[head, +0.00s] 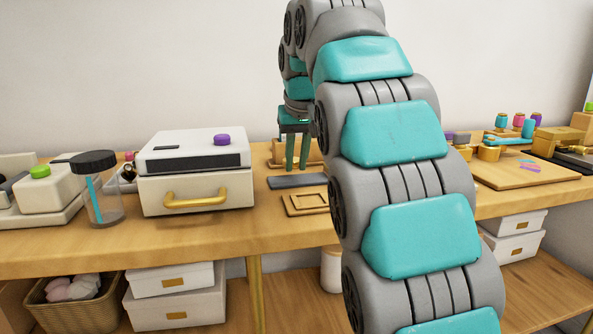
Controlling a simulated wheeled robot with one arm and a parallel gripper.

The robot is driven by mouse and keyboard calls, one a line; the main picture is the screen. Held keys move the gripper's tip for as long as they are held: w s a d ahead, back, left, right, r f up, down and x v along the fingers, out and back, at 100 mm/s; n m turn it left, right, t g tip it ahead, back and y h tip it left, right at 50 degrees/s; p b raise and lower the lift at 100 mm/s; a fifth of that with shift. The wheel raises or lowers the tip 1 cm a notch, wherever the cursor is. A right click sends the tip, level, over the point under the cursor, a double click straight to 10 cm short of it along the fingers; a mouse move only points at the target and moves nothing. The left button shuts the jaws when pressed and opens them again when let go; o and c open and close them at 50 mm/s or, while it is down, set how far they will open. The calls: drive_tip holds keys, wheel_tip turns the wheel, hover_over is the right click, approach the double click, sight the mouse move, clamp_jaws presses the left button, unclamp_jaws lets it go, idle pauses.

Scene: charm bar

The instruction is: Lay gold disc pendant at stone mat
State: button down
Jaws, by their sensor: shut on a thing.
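The grey slab that looks like the stone mat (297,181) lies flat on the wooden counter, right of the white drawer box. My gripper (297,168) points straight down just above and behind it, its green fingers close together. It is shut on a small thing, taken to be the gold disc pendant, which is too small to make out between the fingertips. From this view I cannot tell whether the fingertips touch anything below.
A wooden frame tray (306,203) lies just in front of the mat. The white drawer box (196,172) with a purple knob stands left, beside a dark-lidded jar (101,188). A wooden board (526,174) and spools (519,120) are right. My arm hides the counter's middle.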

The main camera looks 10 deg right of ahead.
drive_tip(key=shift+f, duration=1.25)
drive_tip(key=shift+f, duration=0.15)
drive_tip(key=c, duration=0.8)
unclamp_jaws()
